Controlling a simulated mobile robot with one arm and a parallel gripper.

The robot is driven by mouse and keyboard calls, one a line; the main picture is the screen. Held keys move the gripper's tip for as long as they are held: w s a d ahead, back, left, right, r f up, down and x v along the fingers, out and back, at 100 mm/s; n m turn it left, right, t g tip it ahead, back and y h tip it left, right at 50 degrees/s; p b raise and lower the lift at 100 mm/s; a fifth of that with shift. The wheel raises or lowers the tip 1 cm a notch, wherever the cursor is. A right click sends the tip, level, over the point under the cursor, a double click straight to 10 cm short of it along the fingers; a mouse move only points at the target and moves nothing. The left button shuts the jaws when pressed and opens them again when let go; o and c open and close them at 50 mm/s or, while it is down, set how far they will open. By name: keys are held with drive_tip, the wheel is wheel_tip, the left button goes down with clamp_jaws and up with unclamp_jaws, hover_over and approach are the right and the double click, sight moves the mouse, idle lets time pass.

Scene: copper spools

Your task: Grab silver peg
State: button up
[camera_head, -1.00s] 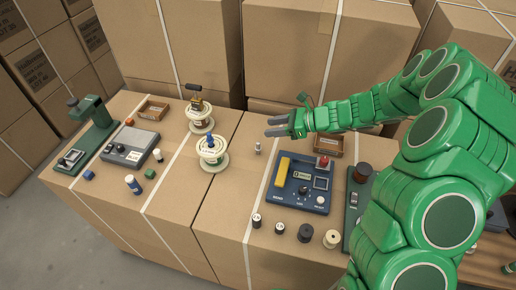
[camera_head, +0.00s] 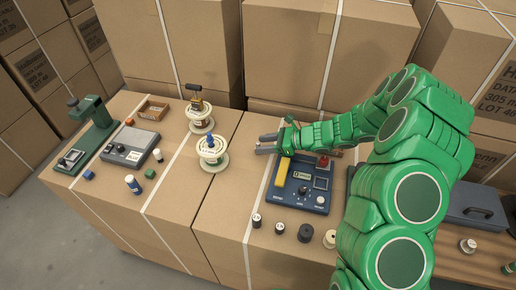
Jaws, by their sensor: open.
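My gripper (camera_head: 262,144) is open over the box top, left of the blue panel's upper corner. Its two grey fingers point left. The small silver peg that stood upright here is not clearly visible now; the fingers cover its place. I cannot tell whether it is between the fingers or below them.
The blue panel (camera_head: 290,203) with a yellow bar (camera_head: 282,170) lies just below my gripper. A white spool with a blue top (camera_head: 212,155) stands to the left. Several small pegs and spools, including a black spool (camera_head: 305,232), stand in front. Tall cartons (camera_head: 290,50) rise behind.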

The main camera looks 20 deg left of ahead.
drive_tip(key=shift+x, duration=2.3)
drive_tip(key=shift+w, duration=0.15)
clamp_jaws()
